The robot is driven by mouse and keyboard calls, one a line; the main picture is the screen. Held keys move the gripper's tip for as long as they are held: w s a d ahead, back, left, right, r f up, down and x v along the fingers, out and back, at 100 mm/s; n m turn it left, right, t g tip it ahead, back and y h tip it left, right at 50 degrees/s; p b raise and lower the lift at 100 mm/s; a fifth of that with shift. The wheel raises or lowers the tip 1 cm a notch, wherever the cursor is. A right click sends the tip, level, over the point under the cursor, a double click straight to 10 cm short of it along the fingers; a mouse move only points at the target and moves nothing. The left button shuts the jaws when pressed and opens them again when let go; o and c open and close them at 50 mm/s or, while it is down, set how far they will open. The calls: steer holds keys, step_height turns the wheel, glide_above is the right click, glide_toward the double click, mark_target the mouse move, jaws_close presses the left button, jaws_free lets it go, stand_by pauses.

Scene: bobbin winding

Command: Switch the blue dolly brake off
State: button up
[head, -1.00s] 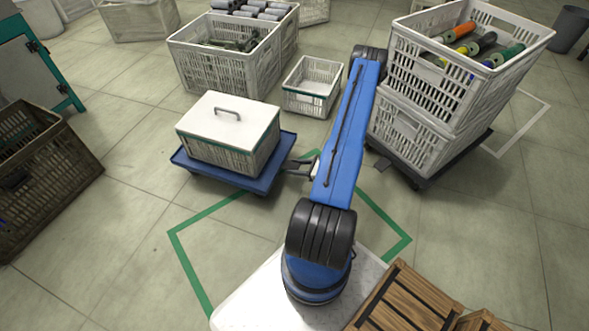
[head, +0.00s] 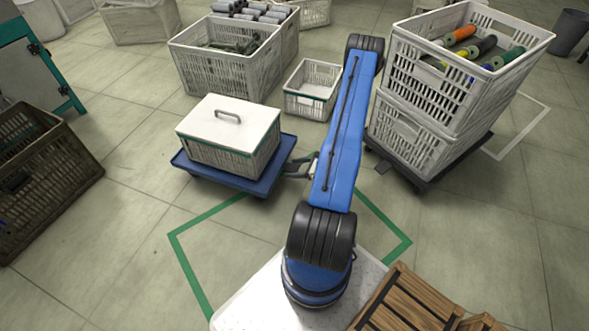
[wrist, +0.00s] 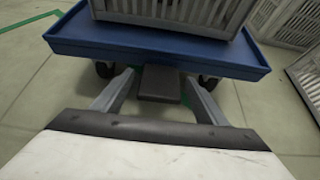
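The blue dolly (head: 258,184) stands on the floor left of my arm and carries a white crate (head: 212,158) with a lid and handle. The dolly's near edge also shows in the wrist view (wrist: 150,53). A dark, flat brake pedal (wrist: 160,84) sticks out below that edge between two casters. My gripper (wrist: 160,74) is open, with one grey finger on each side of the pedal and gaps to both. Whether the fingertips touch anything is unclear. In the head view my gripper (head: 293,168) is small at the dolly's right side, and the pedal cannot be made out.
A dark dolly with stacked white crates (head: 418,138) stands close on the right of my arm. A small white basket (head: 311,103) is behind the blue dolly. A brown crate (head: 70,165) is at left, and wooden crates (head: 405,305) are at front right. The floor at front left is clear.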

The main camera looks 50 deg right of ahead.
steer(key=v, duration=1.7)
steer(key=shift+s, duration=0.2)
steer(key=shift+r, duration=0.1)
